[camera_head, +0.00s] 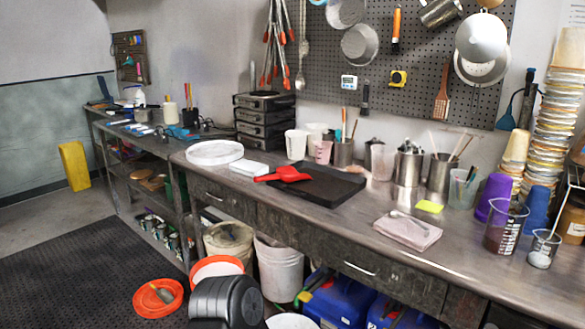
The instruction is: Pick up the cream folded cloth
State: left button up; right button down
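The folded cloth (408,232) lies flat on the front part of the metal workbench, right of centre. It looks pale pinkish cream. A thin metal utensil, like a spoon (402,216), lies across its top. Neither of my grippers is in view, so I cannot see whether they are open or shut.
The workbench (350,222) has bare metal left of the cloth. A black tray (318,187) with a red scoop (283,174) lies further left. A yellow-green pad (430,206) is just behind the cloth. Beakers (504,226) and purple cups (493,197) stand right. Buckets (279,272) stand below.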

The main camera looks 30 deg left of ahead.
aim_at(246, 167)
jog(key=i+j+z, duration=0.1)
jog(key=j+z, duration=0.35)
jog(key=j, duration=0.15)
jog(key=j+z, duration=0.5)
jog(key=j, duration=0.45)
jog(key=k+j+z, duration=0.1)
jog(key=j, duration=0.35)
jog(key=k+j+z, duration=0.1)
jog(key=j, duration=0.75)
jog(key=k+j+z, duration=0.1)
jog(key=j, duration=0.35)
jog(key=k+j, duration=0.15)
jog(key=j, duration=0.25)
jog(key=k+j+z, duration=0.1)
jog(key=j, duration=0.35)
jog(key=k+j, duration=0.1)
jog(key=j, duration=0.3)
jog(key=k+j, duration=0.1)
jog(key=j, duration=0.6)
jog(key=k+j, duration=0.15)
jog(key=j, duration=0.15)
jog(key=j+z, duration=0.05)
